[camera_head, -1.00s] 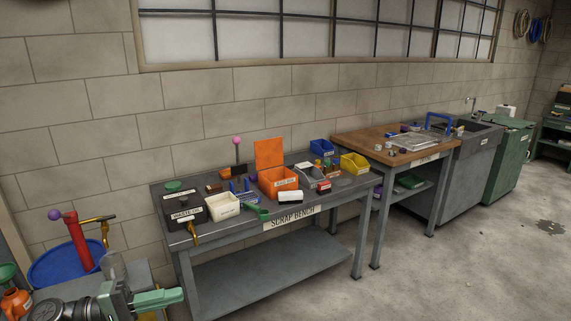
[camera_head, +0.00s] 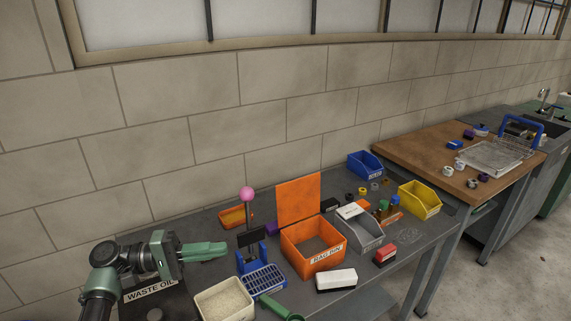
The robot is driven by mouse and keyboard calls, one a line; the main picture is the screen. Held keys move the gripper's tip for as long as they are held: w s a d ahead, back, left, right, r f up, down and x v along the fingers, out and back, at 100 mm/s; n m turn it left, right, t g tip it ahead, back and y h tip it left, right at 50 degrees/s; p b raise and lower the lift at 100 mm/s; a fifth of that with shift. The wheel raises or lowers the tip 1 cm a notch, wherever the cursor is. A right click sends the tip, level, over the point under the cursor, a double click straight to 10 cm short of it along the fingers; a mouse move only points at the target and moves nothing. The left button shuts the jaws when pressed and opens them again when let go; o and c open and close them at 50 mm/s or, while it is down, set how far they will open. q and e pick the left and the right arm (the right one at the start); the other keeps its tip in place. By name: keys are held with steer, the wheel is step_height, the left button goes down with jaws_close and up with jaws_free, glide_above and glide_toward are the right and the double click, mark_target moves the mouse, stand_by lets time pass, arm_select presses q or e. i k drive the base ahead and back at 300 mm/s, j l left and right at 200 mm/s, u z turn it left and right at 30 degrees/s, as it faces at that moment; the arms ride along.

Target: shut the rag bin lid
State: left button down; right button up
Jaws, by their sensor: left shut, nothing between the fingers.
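The rag bin (camera_head: 313,262) is an orange box with a "RAG BIN" label on its front, standing on the grey scrap bench. Its orange lid (camera_head: 299,198) stands open, upright at the back edge of the bin. My left gripper (camera_head: 226,250) is green, with its fingers shut and empty, pointing right. It is to the left of the bin, above the waste oil box, apart from the lid.
Between gripper and bin stand a pink-knobbed post (camera_head: 248,195) and a blue basket (camera_head: 263,280). A cream tray (camera_head: 224,301) is in front. Right of the bin are a grey scoop bin (camera_head: 361,232), a white block (camera_head: 336,281) and a yellow bin (camera_head: 419,201).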

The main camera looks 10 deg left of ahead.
mark_target(299, 199)
steer(key=i+j, duration=0.15)
steer(key=i, duration=0.25)
steer(key=i+j, duration=0.15)
steer(key=i, duration=0.25)
steer(key=i+l+u, duration=0.2)
steer(key=i+l, duration=0.2)
steer(key=l, duration=0.1)
